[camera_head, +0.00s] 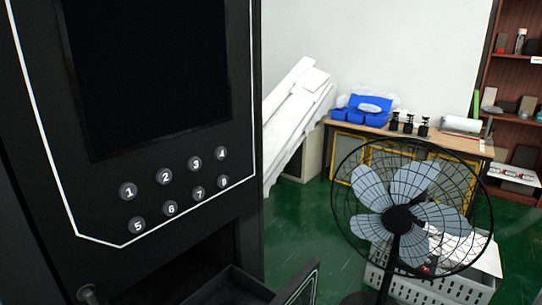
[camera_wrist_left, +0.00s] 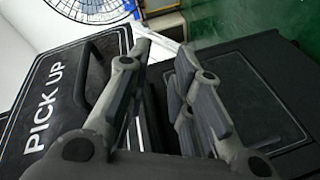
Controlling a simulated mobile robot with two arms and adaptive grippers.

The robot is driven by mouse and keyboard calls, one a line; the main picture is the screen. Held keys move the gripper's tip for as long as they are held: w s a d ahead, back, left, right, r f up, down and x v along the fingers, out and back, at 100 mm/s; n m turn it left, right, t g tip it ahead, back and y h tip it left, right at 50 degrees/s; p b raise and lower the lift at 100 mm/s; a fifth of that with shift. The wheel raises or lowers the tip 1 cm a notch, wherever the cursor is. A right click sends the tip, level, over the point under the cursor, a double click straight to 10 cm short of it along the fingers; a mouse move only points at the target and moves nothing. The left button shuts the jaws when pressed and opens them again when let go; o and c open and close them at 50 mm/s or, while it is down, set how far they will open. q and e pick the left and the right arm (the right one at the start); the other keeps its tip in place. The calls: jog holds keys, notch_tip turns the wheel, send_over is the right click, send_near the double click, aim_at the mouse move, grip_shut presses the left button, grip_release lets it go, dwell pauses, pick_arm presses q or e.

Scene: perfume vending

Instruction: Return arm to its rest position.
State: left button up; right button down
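The black vending machine (camera_head: 165,75) fills the left of the head view, with a dark screen above round buttons numbered 1 to 8. Its lower drawer (camera_head: 300,282) is pulled out at the bottom. In the left wrist view the panel marked PICK UP (camera_wrist_left: 52,110) is at the left, with a dark curved handle (camera_wrist_left: 88,72). My left gripper (camera_wrist_left: 163,55) shows only in this wrist view. Its two fingers are apart, with a gap between them and nothing seen held. The handle lies left of the fingers, not between them. My right gripper is not in view.
A black standing fan (camera_head: 398,218) is right of the machine, in front of a grey crate (camera_head: 415,290). A table (camera_head: 470,146) with blue bins (camera_head: 360,110) and dark bottles stands behind. A shelf (camera_head: 515,70) is at far right. Green floor (camera_head: 298,230) lies open beside the machine.

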pick_arm(q)
jog(key=s+a+f+m+g+y, duration=0.1)
jog(key=s+a+f+m+g, duration=0.2)
jog(key=f, duration=0.5)
jog(key=s+a+f+m+g+y, duration=0.1)
jog(key=s+a+f+m+g, duration=0.1)
jog(key=a+f, duration=0.35)
jog(key=s+a+f+m+g, duration=0.2)
jog(key=s+f+g, duration=0.1)
jog(key=f, duration=0.7)
jog(key=s+a+f+m+g+y, duration=0.2)
jog(key=s+a+f+g, duration=0.1)
jog(key=s+a, duration=0.3)
jog(key=s+a+f+m+g+y, duration=0.1)
jog(key=s+a+f+m+g, duration=0.1)
jog(key=s+a+f, duration=0.4)
jog(key=s+g, duration=0.1)
jog(key=s, duration=0.2)
jog(key=shift+a+f+y, duration=0.3)
jog(key=shift+a+y, duration=0.05)
jog(key=shift+y, duration=0.05)
